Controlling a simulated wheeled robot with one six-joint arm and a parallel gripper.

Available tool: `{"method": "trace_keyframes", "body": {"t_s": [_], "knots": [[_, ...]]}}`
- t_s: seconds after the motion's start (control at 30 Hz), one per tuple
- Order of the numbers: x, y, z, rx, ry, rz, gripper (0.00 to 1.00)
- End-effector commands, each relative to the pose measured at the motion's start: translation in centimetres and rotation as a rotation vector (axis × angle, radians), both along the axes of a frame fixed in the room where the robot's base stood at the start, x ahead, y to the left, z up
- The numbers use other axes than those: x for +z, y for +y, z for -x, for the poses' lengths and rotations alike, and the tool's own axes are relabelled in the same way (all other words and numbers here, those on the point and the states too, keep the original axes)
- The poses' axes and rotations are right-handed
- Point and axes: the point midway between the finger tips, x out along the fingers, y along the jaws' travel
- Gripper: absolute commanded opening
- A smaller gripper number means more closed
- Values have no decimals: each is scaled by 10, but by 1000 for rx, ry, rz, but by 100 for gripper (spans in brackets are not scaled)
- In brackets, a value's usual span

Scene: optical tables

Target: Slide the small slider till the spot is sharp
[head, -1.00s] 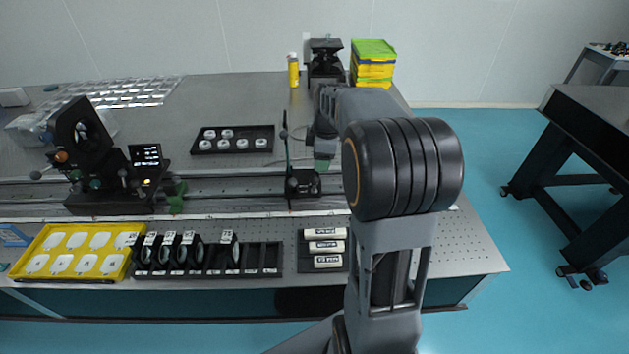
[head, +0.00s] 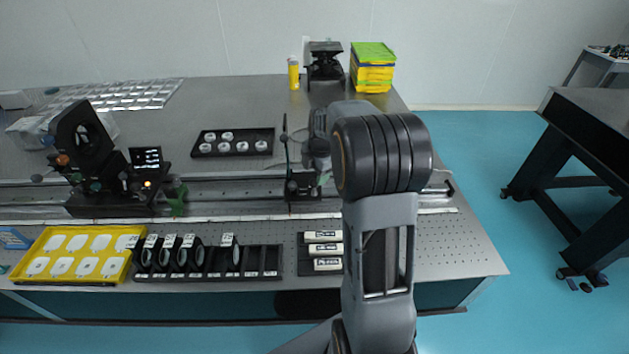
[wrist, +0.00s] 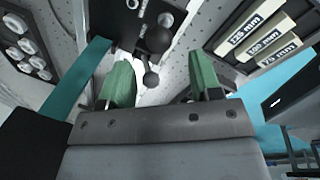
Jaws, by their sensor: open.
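The small slider (head: 303,188) is a black block on the long rail, with a thin upright plate (head: 285,140) at its left side. My gripper is close to its right side in the head view, mostly hidden by my arm. In the wrist view my gripper (wrist: 161,62) is open, its two green fingers apart. A dark body (wrist: 128,18) with round black knobs (wrist: 158,40) lies just beyond and between the fingertips; it looks like the slider. I see no contact. A dark panel (head: 146,157) with white marks stands at the left on the rail; spot sharpness cannot be told.
The rail (head: 240,207) runs across the table. A black tray of white rings (head: 233,141) lies behind it. In front are a yellow tray (head: 128,262), a rack of lenses (head: 262,262) and labelled white blocks (head: 324,249). A large black mount (head: 82,135) stands left.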

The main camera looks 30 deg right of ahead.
Motion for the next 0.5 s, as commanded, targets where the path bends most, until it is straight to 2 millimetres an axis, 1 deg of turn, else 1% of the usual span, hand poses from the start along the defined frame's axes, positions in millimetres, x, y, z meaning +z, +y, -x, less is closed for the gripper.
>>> {"method": "trace_keyframes", "body": {"t_s": [0.03, 0.2, 0.33, 0.5], "knots": [[-9, 1, -1, 0, 3, -1, 58], [-31, 1, -6, 0, 2, -1, 58], [-42, 1, -8, 0, 2, -1, 58], [-49, 1, -10, 0, -1, 0, 58]]}}
